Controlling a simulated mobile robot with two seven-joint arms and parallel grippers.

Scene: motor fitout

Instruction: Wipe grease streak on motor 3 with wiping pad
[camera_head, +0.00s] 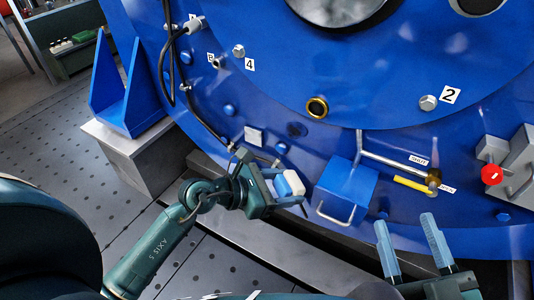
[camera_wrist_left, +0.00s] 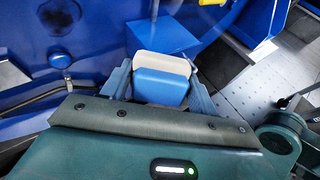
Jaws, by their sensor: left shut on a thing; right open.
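A wiping pad with a blue part and a white part (camera_head: 291,183) is between the fingers of my left gripper (camera_head: 284,186), which is shut on it. In the left wrist view the pad (camera_wrist_left: 161,82) sits between the two fingers. The pad is apart from the big blue motor face (camera_head: 330,85) in front of it. A dark patch (camera_head: 297,129) shows on the face below the brass ring; I cannot tell whether it is the grease streak. No label 3 is readable. My right gripper (camera_head: 406,238) is open and empty at the lower right.
A blue box with a handle (camera_head: 345,187) stands right of the pad. A red knob (camera_head: 491,175) is at far right. Black cables (camera_head: 198,113) run down the left. A blue bracket (camera_head: 125,92) stands on a grey block.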

